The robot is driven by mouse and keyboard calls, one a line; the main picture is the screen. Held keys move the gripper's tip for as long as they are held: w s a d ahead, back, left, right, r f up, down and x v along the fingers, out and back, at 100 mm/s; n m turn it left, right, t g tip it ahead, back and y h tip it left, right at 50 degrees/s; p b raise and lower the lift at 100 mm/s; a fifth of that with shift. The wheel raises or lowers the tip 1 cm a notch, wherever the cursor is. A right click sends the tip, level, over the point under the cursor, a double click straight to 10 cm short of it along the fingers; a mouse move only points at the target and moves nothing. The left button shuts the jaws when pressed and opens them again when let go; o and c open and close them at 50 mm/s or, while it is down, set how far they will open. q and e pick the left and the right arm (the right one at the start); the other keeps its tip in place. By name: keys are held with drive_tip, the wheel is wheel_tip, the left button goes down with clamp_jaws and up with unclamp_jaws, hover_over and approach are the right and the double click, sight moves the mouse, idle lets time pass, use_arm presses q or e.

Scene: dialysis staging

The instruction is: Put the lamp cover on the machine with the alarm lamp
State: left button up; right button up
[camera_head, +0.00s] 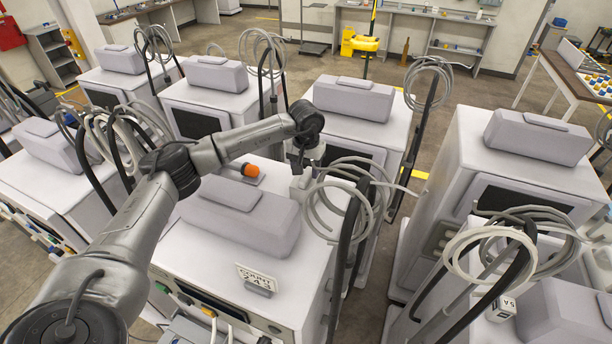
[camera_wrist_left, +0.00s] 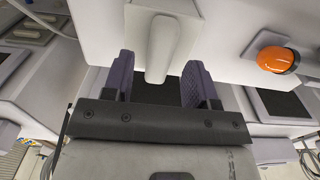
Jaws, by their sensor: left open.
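The orange alarm lamp (camera_head: 250,170) sits on the white top of the middle machine (camera_head: 215,268); it also shows at the right of the left wrist view (camera_wrist_left: 277,60). A pale grey block with a tapered grip, which looks like the lamp cover (camera_head: 300,189), stands on the same top, right of the lamp. In the left wrist view the cover (camera_wrist_left: 163,45) has its grip's end between my fingers, with gaps on both sides. My left gripper (camera_head: 301,170) is open, close above the cover; its two purple-padded fingers (camera_wrist_left: 160,85) are apart. My right gripper is not in view.
Coiled grey hoses on a dark pole (camera_head: 348,215) stand just right of the cover. A grey housing (camera_head: 240,212) and a count sign (camera_head: 257,277) stand on the same machine. Similar machines crowd around, with a narrow floor gap on the right.

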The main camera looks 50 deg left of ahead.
use_arm(q)
wheel_tip(320, 180, up, 10)
drive_tip(key=b, duration=0.2)
drive_tip(key=shift+f, duration=0.2)
drive_tip(key=shift+w+d, duration=0.1)
